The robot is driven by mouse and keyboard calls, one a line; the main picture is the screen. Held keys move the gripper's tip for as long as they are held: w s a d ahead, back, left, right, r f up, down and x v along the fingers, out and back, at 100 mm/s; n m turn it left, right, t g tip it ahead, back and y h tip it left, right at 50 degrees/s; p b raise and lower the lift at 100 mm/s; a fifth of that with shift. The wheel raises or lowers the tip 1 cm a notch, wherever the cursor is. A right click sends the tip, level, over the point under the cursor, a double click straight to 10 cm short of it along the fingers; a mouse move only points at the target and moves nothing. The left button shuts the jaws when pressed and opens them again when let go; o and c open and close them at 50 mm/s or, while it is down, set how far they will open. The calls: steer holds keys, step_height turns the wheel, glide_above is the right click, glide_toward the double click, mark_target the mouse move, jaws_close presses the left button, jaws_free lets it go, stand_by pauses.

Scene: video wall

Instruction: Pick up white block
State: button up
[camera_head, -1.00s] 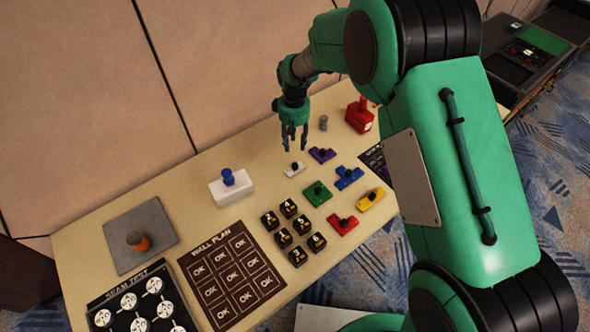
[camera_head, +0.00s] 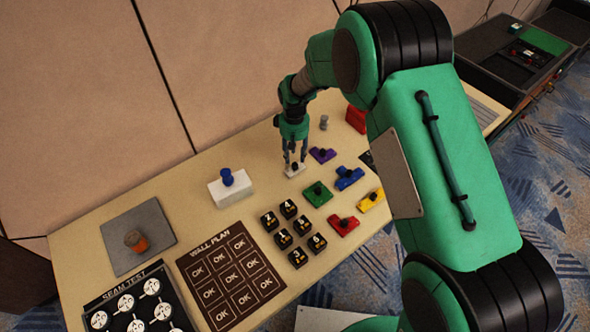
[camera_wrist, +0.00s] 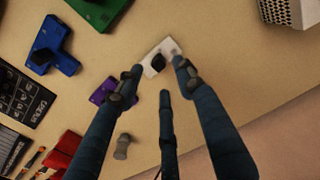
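The small white block (camera_head: 291,173) with a black knob lies on the table, left of the purple piece. In the wrist view the white block (camera_wrist: 168,46) lies tilted, with its knob (camera_wrist: 154,64) between the fingertips. My gripper (camera_head: 295,162) points down right at the block. Its three dark fingers are apart in the wrist view (camera_wrist: 158,76), around the knob, with a gap left to it. One fingertip covers part of the block's right end. I cannot tell whether any finger touches the block.
Close by are a purple piece (camera_head: 322,155), a blue piece (camera_head: 349,179), a green piece (camera_head: 317,194) and a grey peg (camera_head: 323,123). A larger white box (camera_head: 231,190) with a blue knob stands to the left. Several black numbered cubes sit in front.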

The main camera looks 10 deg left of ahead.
mark_target(295, 164)
steer(key=shift+d+f+b, duration=0.15)
steer(key=shift+f+b, duration=0.65)
steer(key=shift+f, duration=1.75)
jaws_close()
